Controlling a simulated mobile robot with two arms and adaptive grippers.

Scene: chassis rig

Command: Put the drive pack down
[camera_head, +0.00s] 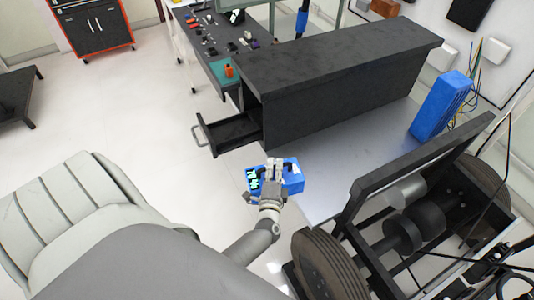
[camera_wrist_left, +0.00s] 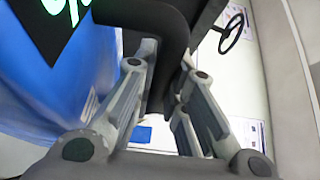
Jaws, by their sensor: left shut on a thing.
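The drive pack is a blue box (camera_head: 293,184) with a black panel, bright green marks and a black handle, near the middle of the head view. My left gripper (camera_head: 272,174) reaches it from below in the picture and is shut on its handle. In the left wrist view the black handle (camera_wrist_left: 168,40) passes between the fingers, and the blue side of the pack fills the left. Whether the pack's underside touches anything is hidden. My right gripper is out of view.
A long dark cabinet (camera_head: 330,75) stands behind the pack, with an open drawer (camera_head: 232,132) at its left end. A grey metal surface (camera_head: 345,165) lies right of the pack. A wheeled chassis (camera_head: 400,225) is lower right. Another blue box (camera_head: 440,105) stands beyond.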

